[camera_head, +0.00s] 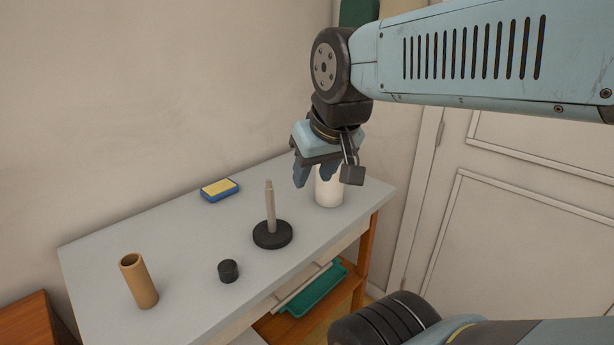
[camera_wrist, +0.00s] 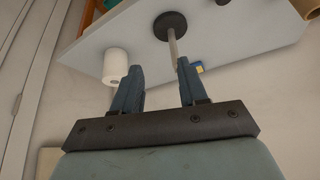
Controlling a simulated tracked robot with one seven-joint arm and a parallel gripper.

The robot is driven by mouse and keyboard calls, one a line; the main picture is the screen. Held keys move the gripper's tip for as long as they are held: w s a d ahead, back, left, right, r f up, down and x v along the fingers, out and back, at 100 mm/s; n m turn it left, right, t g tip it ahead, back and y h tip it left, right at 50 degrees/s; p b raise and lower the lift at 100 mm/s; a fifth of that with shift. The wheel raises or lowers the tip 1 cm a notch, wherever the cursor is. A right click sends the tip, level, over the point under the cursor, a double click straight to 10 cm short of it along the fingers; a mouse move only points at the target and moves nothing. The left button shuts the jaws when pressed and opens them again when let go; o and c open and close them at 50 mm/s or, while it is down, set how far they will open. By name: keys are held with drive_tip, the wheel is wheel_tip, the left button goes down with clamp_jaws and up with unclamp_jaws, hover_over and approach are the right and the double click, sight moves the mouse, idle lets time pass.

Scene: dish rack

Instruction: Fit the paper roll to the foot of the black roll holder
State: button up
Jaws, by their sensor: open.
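The white paper roll (camera_head: 329,190) stands upright near the right end of the grey tabletop, its upper part hidden behind my gripper. It also shows in the wrist view (camera_wrist: 115,64), left of the fingers. The black roll holder (camera_head: 272,234) stands left of the roll, with a round black foot and a bare pale upright post (camera_head: 270,205). Its foot (camera_wrist: 171,26) is at the top of the wrist view. My gripper (camera_head: 313,178) is open and empty, above the table close to the roll. In the wrist view, nothing is between its fingertips (camera_wrist: 160,67).
A small black cylinder (camera_head: 228,271) lies left of the holder. A brown cardboard tube (camera_head: 139,282) stands at the table's left front. A yellow and blue sponge (camera_head: 219,190) lies near the wall. A teal tray (camera_head: 313,288) sits below the tabletop. The left back of the tabletop is clear.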

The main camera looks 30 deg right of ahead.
drive_tip(key=shift+w, duration=0.35)
drive_tip(key=shift+o, duration=1.4)
drive_tip(key=shift+w+d+r, duration=0.1)
drive_tip(key=shift+w+d, duration=0.05)
drive_tip(key=shift+w, duration=0.05)
drive_tip(key=o, duration=0.8)
drive_tip(key=w+d+m+g+h, duration=0.1)
drive_tip(key=w+d+m, duration=0.3)
drive_tip(key=w+d, duration=0.3)
drive_tip(key=w, duration=0.4)
drive_tip(key=shift+f, duration=0.25)
drive_tip(key=m+g+h, duration=0.1)
drive_tip(key=m+h, duration=0.1)
drive_tip(key=m, duration=0.2)
hover_over(330, 184)
drive_tip(key=a, duration=0.1)
wheel_tip(330, 184, down, 4)
drive_tip(key=shift+x, duration=7.1)
